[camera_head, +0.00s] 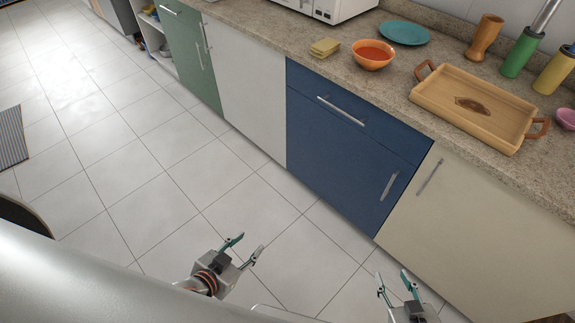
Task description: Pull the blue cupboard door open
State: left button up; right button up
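The blue cupboard door (335,158) is shut, flush below a blue drawer front (349,110). Its silver upright handle (389,186) is near the door's right edge. The drawer has its own silver bar handle (340,110). My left gripper (248,247) is open and empty, over the floor in front of the cabinets. My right gripper (394,280) is open and empty at the bottom, below the blue door in the picture. Both grippers are apart from the door and its handle.
A cream cupboard (475,230) stands right of the blue one, a white one (240,90) left. The counter (410,75) carries a wooden tray (480,105), an orange bowl (373,56) and a teal plate (404,32). The tiled floor (150,150) in front is clear.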

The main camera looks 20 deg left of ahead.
aim_at(361, 178)
jog(key=k+l+z, duration=0.1)
jog(key=l, duration=0.35)
jog(key=k+l+z, duration=0.15)
jog(key=l, duration=0.3)
jog(key=l+z, duration=0.1)
jog(key=l, duration=0.35)
